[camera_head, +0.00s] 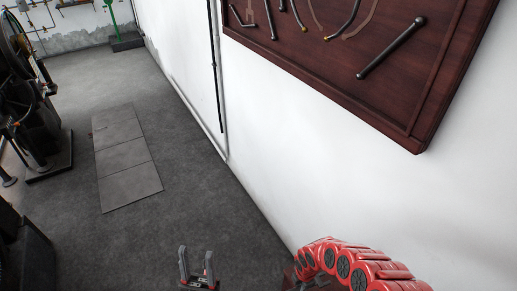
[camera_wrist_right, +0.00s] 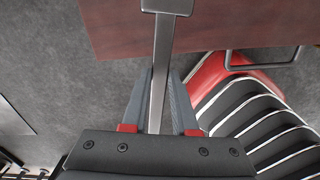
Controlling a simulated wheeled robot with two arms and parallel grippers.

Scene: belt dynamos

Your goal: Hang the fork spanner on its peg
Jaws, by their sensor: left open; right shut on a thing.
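A grey metal tool with a long flat shank (camera_wrist_right: 162,55) and a wider block-like end (camera_wrist_right: 167,5) is in the right wrist view; I take it for the fork spanner. My right gripper (camera_wrist_right: 160,82) is shut on its shank, with a finger on each side. Its lower part is hidden by the gripper body. In the head view the spanner is not visible. A dark red wooden tool board (camera_head: 330,65) hangs on the white wall at the upper right. I cannot make out which peg is the spanner's. My left gripper (camera_head: 197,268) is open and empty at the bottom, above the floor.
A dark rod (camera_head: 392,48) and several curved tools hang on the board. Dark machinery (camera_head: 30,95) stands at the left. Grey floor plates (camera_head: 125,155) lie mid-floor. In the wrist view a reddish-brown wooden surface (camera_wrist_right: 115,25) lies beyond the spanner, with a metal handle-like bar (camera_wrist_right: 262,64).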

